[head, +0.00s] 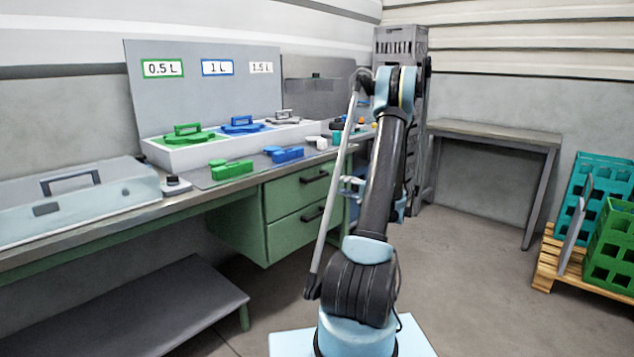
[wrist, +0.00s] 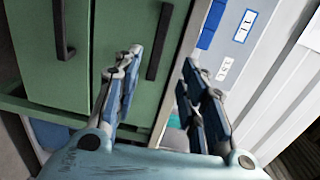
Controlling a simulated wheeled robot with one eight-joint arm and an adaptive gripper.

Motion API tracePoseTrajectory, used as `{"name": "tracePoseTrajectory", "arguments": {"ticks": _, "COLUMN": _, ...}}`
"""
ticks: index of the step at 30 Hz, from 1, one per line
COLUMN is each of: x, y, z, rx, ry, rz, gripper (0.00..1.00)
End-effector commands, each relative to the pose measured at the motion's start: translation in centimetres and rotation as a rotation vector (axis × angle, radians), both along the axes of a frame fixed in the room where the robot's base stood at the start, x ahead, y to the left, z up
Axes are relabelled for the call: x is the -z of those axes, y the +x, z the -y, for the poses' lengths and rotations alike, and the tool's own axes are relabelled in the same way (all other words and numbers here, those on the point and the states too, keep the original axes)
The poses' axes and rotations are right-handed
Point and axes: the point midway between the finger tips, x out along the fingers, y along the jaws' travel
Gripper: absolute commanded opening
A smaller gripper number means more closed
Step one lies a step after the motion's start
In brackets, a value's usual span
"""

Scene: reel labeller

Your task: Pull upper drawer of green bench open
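The green bench (head: 237,228) has two drawers, and both look closed. The upper drawer (head: 285,194) has a dark bar handle (head: 315,177); the lower drawer (head: 288,236) has its own handle below. In the tilted wrist view the upper handle (wrist: 158,42) is the one nearer the bench top, and the lower handle (wrist: 62,45) is further left. My gripper (wrist: 161,58) is open and empty, with the upper handle appearing between its fingertips and seemingly beyond them. In the head view my gripper is largely hidden behind my arm, right of the drawers.
Floor before the drawers is clear.

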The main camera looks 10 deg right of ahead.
Motion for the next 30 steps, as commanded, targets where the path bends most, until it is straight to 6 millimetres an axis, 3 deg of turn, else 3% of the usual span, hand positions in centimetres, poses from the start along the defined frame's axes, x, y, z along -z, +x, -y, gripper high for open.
{"name": "tracePoseTrajectory", "arguments": {"ticks": 4, "x": 0.7, "y": 0.3, "z": 1.1, "rx": 0.015, "ry": 0.027, "rz": 0.017, "gripper": 0.38}}
{"name": "tracePoseTrajectory", "arguments": {"ticks": 10, "x": 0.8, "y": 1.1, "z": 0.6, "rx": 0.015, "ry": 0.035, "rz": 0.021, "gripper": 0.38}}
{"name": "tracePoseTrajectory", "arguments": {"ticks": 30, "x": 0.8, "y": 10.0, "z": -6.6, "rx": 0.014, "ry": 0.033, "rz": 0.019, "gripper": 0.38}}
